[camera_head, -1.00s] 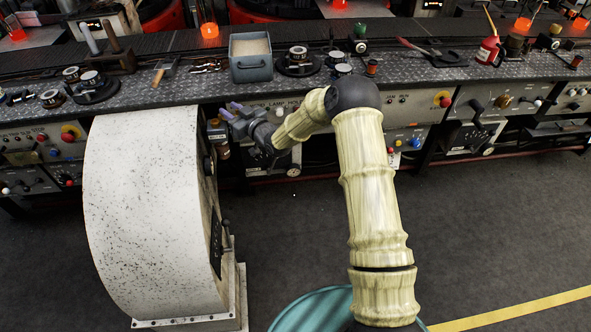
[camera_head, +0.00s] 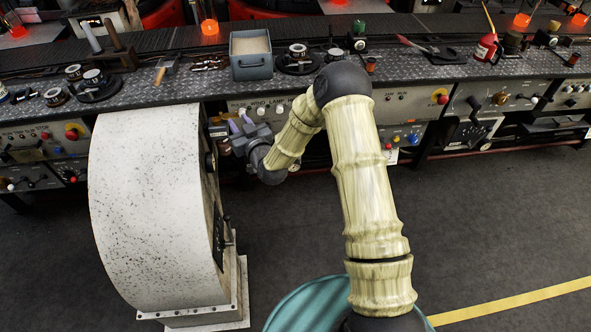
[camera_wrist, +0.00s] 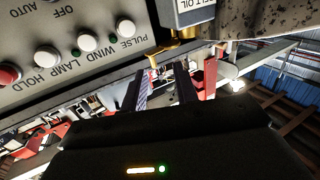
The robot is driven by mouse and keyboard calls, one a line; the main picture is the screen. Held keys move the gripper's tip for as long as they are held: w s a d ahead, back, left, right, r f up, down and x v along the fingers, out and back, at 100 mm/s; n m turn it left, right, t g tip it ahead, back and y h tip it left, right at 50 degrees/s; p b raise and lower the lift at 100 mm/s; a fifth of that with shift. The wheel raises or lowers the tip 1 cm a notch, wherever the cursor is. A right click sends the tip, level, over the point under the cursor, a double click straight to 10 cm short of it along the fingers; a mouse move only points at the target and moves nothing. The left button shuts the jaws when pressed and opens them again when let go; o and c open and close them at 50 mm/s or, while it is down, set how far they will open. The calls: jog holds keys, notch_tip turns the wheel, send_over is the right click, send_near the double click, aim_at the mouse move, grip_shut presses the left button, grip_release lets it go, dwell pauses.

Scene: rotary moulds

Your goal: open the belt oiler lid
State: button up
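The belt oiler (camera_wrist: 194,14) shows at the top of the wrist view as a grey box with a partly cut-off "BELT OIL" label and a brass fitting below it. In the head view a small dark box (camera_head: 217,130), which seems to be the oiler, sits between the bench front and the white casing. Its lid cannot be made out. My gripper (camera_head: 240,122) is just to its right. In the wrist view the two fingers of my gripper (camera_wrist: 162,82) are apart with nothing held between them, pointing toward the brass fitting without clear contact.
The large speckled white casing (camera_head: 145,210) stands close left of my gripper. A control panel (camera_wrist: 75,35) with round buttons is close by in the wrist view. The bench (camera_head: 190,88) above carries a grey bin (camera_head: 251,67) and dials. Open floor lies to the right.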

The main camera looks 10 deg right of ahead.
jog(key=s+d+f+g+h+b, duration=0.1)
jog(key=s+d+g, duration=0.3)
jog(key=s, duration=0.5)
jog(key=s+d+f+g+h+b, duration=0.1)
jog(key=s+d+g+h+b, duration=0.1)
jog(key=s+d, duration=0.7)
jog(key=shift+s+d+m+g+h, duration=0.15)
jog(key=shift+s+m+g+h, duration=0.25)
jog(key=shift+g+h, duration=0.7)
jog(key=shift+g+y, duration=0.3)
jog(key=s+d+r+m+g, duration=0.1)
jog(key=s+d, duration=0.1)
jog(key=s, duration=0.2)
jog(key=s+d+r+m+g+h, duration=0.1)
jog(key=s+g, duration=0.1)
jog(key=s, duration=0.3)
jog(key=s+d+r+m+g, duration=0.1)
jog(key=s+d+r+g, duration=0.1)
jog(key=s, duration=0.3)
jog(key=shift+d+h, duration=0.3)
jog(key=shift+h, duration=0.1)
jog(key=shift+w, duration=0.1)
